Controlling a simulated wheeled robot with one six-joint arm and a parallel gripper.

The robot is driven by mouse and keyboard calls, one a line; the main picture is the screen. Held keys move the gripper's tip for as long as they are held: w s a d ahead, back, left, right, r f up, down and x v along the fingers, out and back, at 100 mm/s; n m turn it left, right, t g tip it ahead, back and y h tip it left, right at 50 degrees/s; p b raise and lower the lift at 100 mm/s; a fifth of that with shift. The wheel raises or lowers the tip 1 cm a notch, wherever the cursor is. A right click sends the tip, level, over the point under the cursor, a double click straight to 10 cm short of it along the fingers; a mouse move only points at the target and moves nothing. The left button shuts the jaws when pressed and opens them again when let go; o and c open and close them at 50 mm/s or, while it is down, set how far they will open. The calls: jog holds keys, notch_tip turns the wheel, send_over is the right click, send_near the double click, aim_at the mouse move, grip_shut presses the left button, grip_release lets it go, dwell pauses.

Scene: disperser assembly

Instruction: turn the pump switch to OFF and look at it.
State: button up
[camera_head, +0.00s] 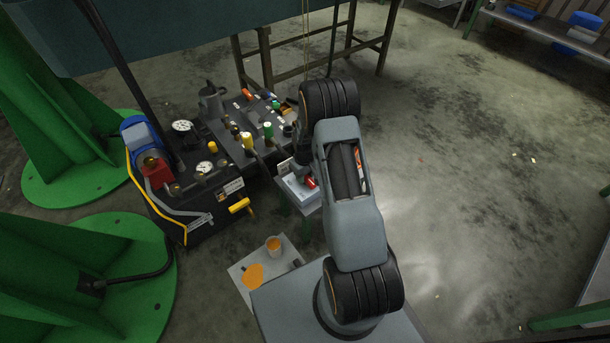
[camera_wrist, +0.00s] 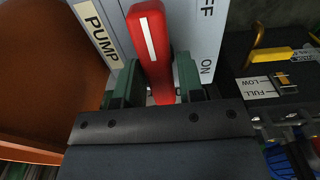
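The pump switch (camera_wrist: 149,40) is a red handle with a white stripe, on a light blue-grey panel (camera_wrist: 205,30). In the wrist view, "PUMP" stands left of it; the letters "FF" and "ON" stand to the right. The handle leans slightly left in that picture; its base is hidden behind my gripper (camera_wrist: 158,72). The two green fingers stand on either side of the handle, very close to it; whether they press on it cannot be told. In the head view, the red handle (camera_head: 310,182) and white switch box (camera_head: 299,190) show small beside my arm, which partly hides them.
Left of the box stands a dark console (camera_head: 195,190) with gauges and a yellow handle (camera_head: 239,205). A bench with coloured knobs (camera_head: 268,130) is behind. An orange cup (camera_head: 273,243) stands on a plate in front. Open floor lies to the right.

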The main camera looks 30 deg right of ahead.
jog(key=o, duration=0.3)
jog(key=shift+d, duration=0.1)
notch_tip(320, 180, up, 14)
jog(key=p, duration=0.4)
jog(key=shift+p, duration=0.35)
jog(key=shift+f, duration=0.1)
jog(key=s+a+r+t+p, duration=0.15)
jog(key=r+p, duration=0.35)
jog(key=r, duration=0.5)
jog(key=s+a+r+m+p, duration=0.1)
jog(key=s+a+r+p, duration=0.3)
jog(key=r, duration=0.6)
jog(key=s+a+r+p, duration=0.1)
jog(key=r+p, duration=0.5)
jog(key=r, duration=0.4)
jog(key=s+a+r+t+p, duration=0.1)
jog(key=s+a+r+p, duration=0.1)
jog(key=s+r+p, duration=0.4)
jog(key=s+a+r+m+t+p, duration=0.1)
jog(key=s+a+r+p, duration=0.2)
jog(key=s+r+p, duration=0.4)
jog(key=w+v, duration=0.1)
jog(key=v, duration=0.5)
jog(key=shift+r, duration=0.55)
jog(key=shift+w, duration=0.1)
